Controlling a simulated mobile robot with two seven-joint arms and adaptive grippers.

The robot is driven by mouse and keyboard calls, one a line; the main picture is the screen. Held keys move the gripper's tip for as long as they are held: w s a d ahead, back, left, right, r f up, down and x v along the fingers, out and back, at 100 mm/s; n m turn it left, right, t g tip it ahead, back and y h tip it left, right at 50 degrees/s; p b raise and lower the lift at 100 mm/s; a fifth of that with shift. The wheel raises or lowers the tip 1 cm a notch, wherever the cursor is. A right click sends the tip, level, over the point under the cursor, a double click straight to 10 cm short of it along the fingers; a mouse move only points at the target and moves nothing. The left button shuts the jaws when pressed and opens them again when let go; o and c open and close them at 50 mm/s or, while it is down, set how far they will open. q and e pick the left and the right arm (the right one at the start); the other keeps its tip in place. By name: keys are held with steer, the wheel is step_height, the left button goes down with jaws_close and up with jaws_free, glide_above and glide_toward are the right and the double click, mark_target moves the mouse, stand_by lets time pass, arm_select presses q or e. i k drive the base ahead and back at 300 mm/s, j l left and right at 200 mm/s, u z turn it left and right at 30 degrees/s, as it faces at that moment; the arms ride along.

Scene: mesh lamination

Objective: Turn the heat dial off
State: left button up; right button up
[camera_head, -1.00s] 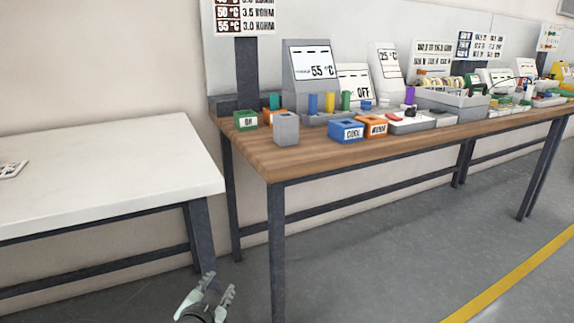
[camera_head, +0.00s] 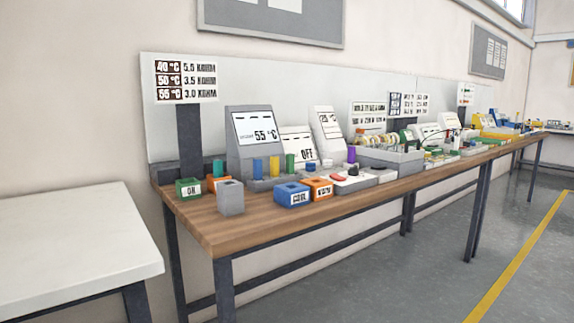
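A grey unit with a tilted screen reading 55 °C (camera_head: 255,132) stands near the left end of the wooden bench. Beside it a smaller screen reads OFF (camera_head: 303,153), with a small blue knob-like part (camera_head: 311,168) in front. A taller screen reading about 25 °C (camera_head: 328,128) stands to its right. A low white unit (camera_head: 353,183) carries a red part (camera_head: 338,178) and a small black part (camera_head: 353,170). I cannot tell which part is the heat dial. Neither of my grippers is in view.
The wooden bench (camera_head: 235,232) holds a green box (camera_head: 188,188), grey box (camera_head: 231,197), blue box (camera_head: 292,195) and orange box (camera_head: 319,188) along its front left. A white table (camera_head: 75,240) stands at left. The grey floor (camera_head: 400,280) before the bench is clear.

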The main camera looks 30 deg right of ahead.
mark_target(353, 171)
steer(key=i+l+u, duration=0.1)
steer(key=l+u, duration=0.25)
steer(key=l, duration=0.15)
steer(key=l+u, duration=0.6)
steer(key=l, duration=0.4)
steer(key=k+l+u, duration=0.15)
steer(key=l, duration=1.05)
steer(key=k+l+u, duration=0.1)
steer(key=l, duration=0.45)
steer(key=k+l, duration=0.15)
steer(key=l, duration=0.45)
steer(key=k+l+u, duration=0.1)
steer(key=l, duration=0.45)
